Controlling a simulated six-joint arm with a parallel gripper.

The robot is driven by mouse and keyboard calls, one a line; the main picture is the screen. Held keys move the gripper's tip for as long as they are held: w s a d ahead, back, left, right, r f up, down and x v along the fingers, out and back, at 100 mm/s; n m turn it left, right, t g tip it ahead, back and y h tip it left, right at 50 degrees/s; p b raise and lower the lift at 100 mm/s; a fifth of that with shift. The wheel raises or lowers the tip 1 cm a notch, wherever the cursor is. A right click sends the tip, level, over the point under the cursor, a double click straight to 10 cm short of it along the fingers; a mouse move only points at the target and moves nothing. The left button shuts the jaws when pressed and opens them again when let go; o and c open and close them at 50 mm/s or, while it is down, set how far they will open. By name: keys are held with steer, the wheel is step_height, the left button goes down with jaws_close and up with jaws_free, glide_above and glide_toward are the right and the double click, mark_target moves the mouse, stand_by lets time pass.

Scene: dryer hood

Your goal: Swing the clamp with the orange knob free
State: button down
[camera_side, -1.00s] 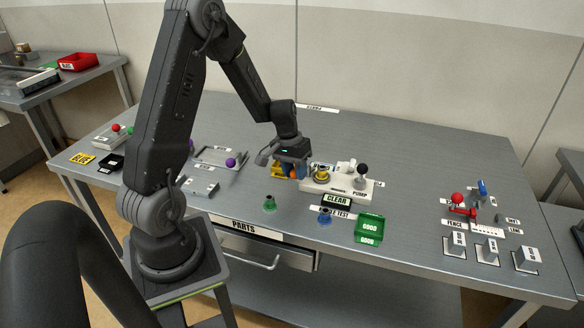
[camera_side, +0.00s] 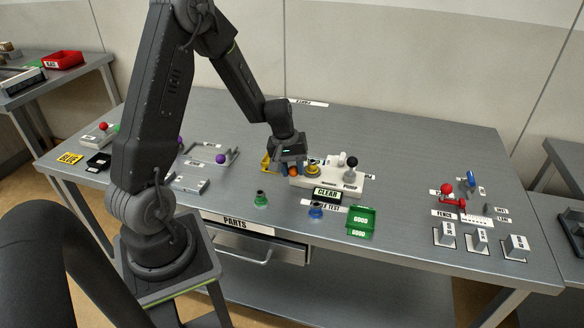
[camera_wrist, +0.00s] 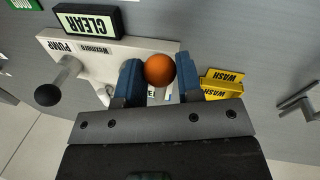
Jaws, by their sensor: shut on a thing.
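The orange knob (camera_wrist: 160,70) of the clamp sits between the two blue fingers of my gripper (camera_wrist: 160,84) in the wrist view. My gripper is shut on it. In the side view the orange knob (camera_side: 294,171) shows just below my gripper (camera_side: 290,166), at the left end of the white pump block (camera_side: 335,184). The clamp's arm is mostly hidden by my gripper and fingers, so I cannot tell its angle.
A black-knobbed pump lever (camera_wrist: 48,94) stands on the block, with a CLEAR sign (camera_wrist: 88,21) beside it. Yellow WASH pieces (camera_wrist: 222,86) lie close to my gripper. A green GOOD bin (camera_side: 361,222), a green part (camera_side: 261,199) and a blue part (camera_side: 316,211) stand nearer the table's front.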

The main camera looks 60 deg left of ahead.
steer(key=shift+w+r, duration=0.1)
steer(key=c, duration=0.8)
jaws_free()
steer(key=r, duration=0.4)
steer(key=s+a+r, duration=0.1)
steer(key=r, duration=0.4)
steer(key=s+r, duration=0.1)
steer(key=r, duration=0.3)
steer(key=shift+s+a+r, duration=0.2)
steer(key=shift+r, duration=0.05)
steer(key=s+d+r+m+t, duration=0.1)
steer(key=s+d+r+m, duration=0.2)
steer(key=d, duration=0.3)
steer(key=s+d+r+m+t, duration=0.1)
steer(key=s+d+r+m, duration=0.2)
steer(key=s+d, duration=0.3)
steer(key=s+d+r+m+t+y, duration=0.1)
steer(key=s+d+r+m, duration=0.2)
steer(key=d, duration=0.4)
steer(key=shift+s+d+m+t, duration=0.2)
steer(key=shift+s+m, duration=0.25)
steer(key=shift+m, duration=0.15)
steer(key=shift+s+d+m+t, duration=0.1)
steer(key=shift+s+m+t, duration=0.1)
steer(key=shift+s+m, duration=0.35)
